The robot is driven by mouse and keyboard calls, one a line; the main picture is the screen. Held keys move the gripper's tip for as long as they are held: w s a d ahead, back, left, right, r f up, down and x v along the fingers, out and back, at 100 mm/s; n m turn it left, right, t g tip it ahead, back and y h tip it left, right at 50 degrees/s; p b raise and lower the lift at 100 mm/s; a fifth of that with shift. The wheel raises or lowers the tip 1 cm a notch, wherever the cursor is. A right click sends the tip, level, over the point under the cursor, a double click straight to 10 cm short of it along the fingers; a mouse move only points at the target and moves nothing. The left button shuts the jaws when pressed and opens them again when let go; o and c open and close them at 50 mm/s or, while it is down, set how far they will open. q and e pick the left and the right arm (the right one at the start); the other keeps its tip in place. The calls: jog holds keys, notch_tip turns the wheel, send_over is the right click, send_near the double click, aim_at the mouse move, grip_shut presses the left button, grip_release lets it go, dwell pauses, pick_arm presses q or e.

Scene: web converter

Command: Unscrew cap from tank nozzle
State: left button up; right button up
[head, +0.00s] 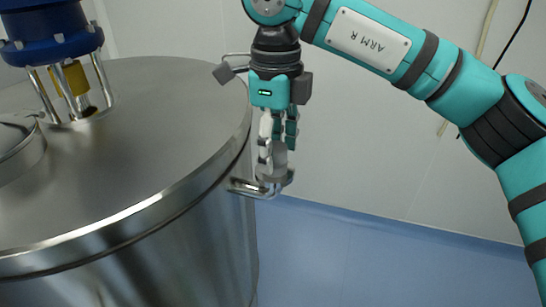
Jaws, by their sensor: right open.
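The large steel tank (190,215) fills the left of the head view. A bent metal nozzle (245,187) sticks out from its right side, just below the lid rim. A grey cylindrical cap (275,163) shows at the nozzle's outer end, partly hidden by fingers. My right gripper (276,160) points down from above with its fingers around the cap. It is open, and I cannot tell whether the fingers touch the cap. My left gripper is not in view.
A blue motor flange (52,38) on metal posts stands on the tank lid (165,120), beside a round hatch (15,145). A pale wall (370,150) with hanging cables is behind my right arm. The blue floor (380,260) right of the tank is clear.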

jog(key=m+b, duration=0.1)
jog(key=m, duration=0.2)
jog(key=shift+f, duration=0.1)
jog(key=shift+m, duration=0.6)
jog(key=shift+m+b, duration=0.65)
jog(key=shift+m, duration=1.35)
jog(key=shift+c, duration=0.4)
